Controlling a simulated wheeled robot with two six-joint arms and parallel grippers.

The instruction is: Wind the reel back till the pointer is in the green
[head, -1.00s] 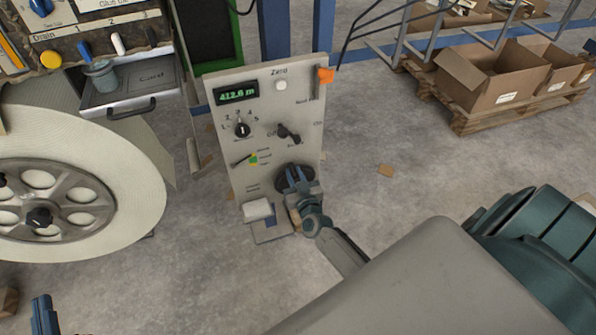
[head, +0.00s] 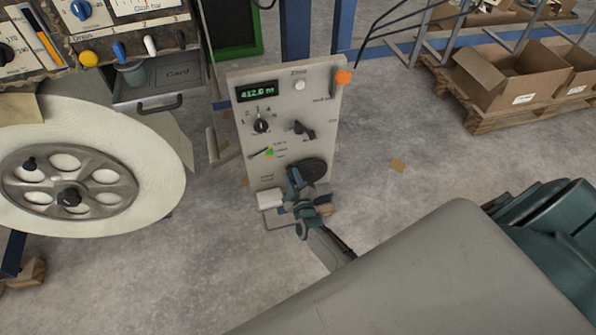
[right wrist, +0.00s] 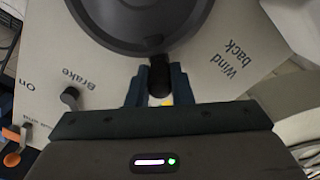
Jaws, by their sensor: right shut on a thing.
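The grey control panel (head: 240,100) stands upright with a green display reading about 412.6 m. The small pointer (head: 258,153) lies slanted beside a coloured patch (head: 269,153) with green in it; which colour its tip meets is too small to tell. The dark round wind-back wheel (head: 314,169) is low on the panel. My right gripper (head: 293,180) is at the wheel's lower left. In the right wrist view its fingers (right wrist: 157,88) are shut on the dark crank knob (right wrist: 159,68) at the wheel's rim. The large white reel (head: 150,150) is at left. My left gripper is out of view.
A brake switch (head: 303,130) and a selector knob (head: 261,125) sit above the wheel. A white block (head: 270,199) sticks out at the panel's lower left. Cardboard boxes (head: 500,80) stand on a pallet at back right. The floor right of the panel is mostly clear.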

